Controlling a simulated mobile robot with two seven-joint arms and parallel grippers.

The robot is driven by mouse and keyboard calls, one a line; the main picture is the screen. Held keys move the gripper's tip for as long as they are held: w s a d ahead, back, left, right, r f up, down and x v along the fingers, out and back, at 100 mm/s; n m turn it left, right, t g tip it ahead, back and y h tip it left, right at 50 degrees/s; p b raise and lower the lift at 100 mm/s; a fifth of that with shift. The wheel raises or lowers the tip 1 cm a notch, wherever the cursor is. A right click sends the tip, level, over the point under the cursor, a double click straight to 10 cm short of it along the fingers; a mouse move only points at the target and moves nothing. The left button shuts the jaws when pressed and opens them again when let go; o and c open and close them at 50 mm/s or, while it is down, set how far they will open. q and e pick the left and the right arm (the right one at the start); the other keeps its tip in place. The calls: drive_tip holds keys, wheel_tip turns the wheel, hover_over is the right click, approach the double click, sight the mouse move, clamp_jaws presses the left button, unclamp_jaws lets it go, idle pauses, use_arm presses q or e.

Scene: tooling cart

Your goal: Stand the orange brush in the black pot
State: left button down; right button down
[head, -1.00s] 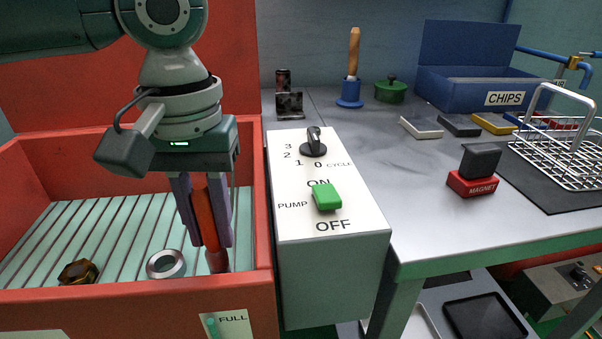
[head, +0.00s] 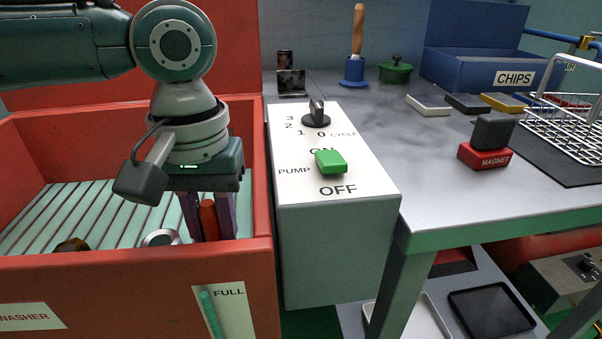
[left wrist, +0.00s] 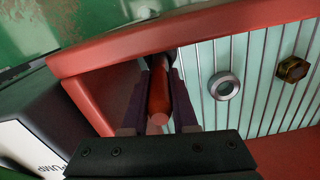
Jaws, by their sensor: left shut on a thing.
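The orange brush (head: 209,219) is between the fingers of my left gripper (head: 209,232), inside the red washer bin. The gripper is shut on its orange-red handle, and the bin's front wall hides the lower end. In the left wrist view the brush (left wrist: 158,98) lies lengthwise between the two dark fingers (left wrist: 160,78), its handle end towards the camera. I cannot make out a black pot in these frames. My right gripper is not in view.
The red bin's front wall (head: 120,272) stands close before the gripper. A ring (head: 160,238) and a brass nut (head: 70,245) lie on its slatted floor. The pump control box (head: 335,250) adjoins on the right. Beyond it the worktop (head: 400,165) has clear room before the red magnet (head: 484,156).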

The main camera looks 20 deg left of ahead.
sight(208, 202)
use_arm(q)
drive_tip(key=c, duration=0.6)
unclamp_jaws()
wheel_tip(208, 202, up, 9)
drive_tip(key=p, duration=0.3)
drive_tip(key=shift+r, duration=0.5)
